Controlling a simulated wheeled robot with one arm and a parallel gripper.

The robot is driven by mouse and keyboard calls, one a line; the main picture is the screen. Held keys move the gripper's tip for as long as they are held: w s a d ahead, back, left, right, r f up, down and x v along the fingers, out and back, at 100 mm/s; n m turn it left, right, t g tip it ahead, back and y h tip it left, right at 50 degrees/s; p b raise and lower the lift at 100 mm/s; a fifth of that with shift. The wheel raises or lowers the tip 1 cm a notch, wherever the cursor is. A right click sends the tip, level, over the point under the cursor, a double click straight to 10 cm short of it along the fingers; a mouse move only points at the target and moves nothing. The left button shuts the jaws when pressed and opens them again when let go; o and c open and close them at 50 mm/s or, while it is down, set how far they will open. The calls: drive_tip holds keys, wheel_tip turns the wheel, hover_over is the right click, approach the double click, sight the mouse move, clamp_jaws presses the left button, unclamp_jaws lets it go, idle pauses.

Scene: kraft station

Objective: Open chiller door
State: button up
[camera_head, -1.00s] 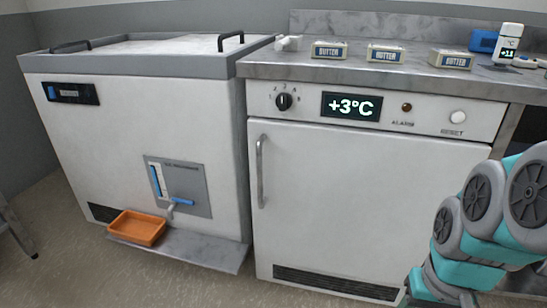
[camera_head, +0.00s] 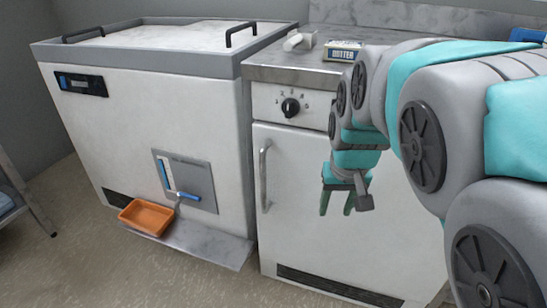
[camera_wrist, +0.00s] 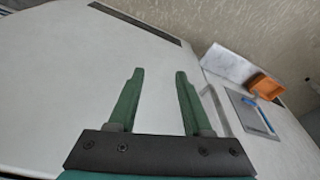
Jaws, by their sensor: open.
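The chiller is the white cabinet under the counter, and its door (camera_head: 300,235) looks shut. A vertical metal handle (camera_head: 264,175) runs along the door's left edge. My gripper (camera_head: 336,210) hangs in front of the door, right of the handle and apart from it, with its green fingers open and empty. In the wrist view the fingers (camera_wrist: 159,74) are spread before the white door (camera_wrist: 70,75). A grey bar close to the right finger there looks like the handle (camera_wrist: 214,112). My arm hides the chiller's display and much of the door's right side.
A white chest unit (camera_head: 160,120) stands left of the chiller, with an orange tray (camera_head: 147,217) on a low metal shelf (camera_head: 205,245) jutting out in front. A butter pack (camera_head: 343,50) lies on the counter (camera_head: 290,70). Floor (camera_head: 100,265) at the front left is clear.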

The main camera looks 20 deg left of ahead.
drive_tip(key=w+a+r+n+t+p, duration=0.1)
drive_tip(key=w+a+r+n, duration=0.3)
drive_tip(key=a, duration=0.6)
drive_tip(key=m+y, duration=0.1)
drive_tip(key=y, duration=0.1)
hover_over(263, 170)
drive_tip(key=s+d, duration=0.1)
drive_tip(key=s, duration=0.1)
drive_tip(key=shift+w+r+p, duration=0.1)
drive_tip(key=shift+r+p, duration=0.2)
drive_tip(key=shift+p, duration=0.15)
drive_tip(key=x, duration=0.7)
drive_tip(key=shift+w+d+f+p, duration=0.2)
drive_tip(key=shift+w+f+p, duration=0.1)
drive_tip(key=shift+f+p, duration=0.1)
drive_tip(key=shift+r, duration=0.1)
clamp_jaws()
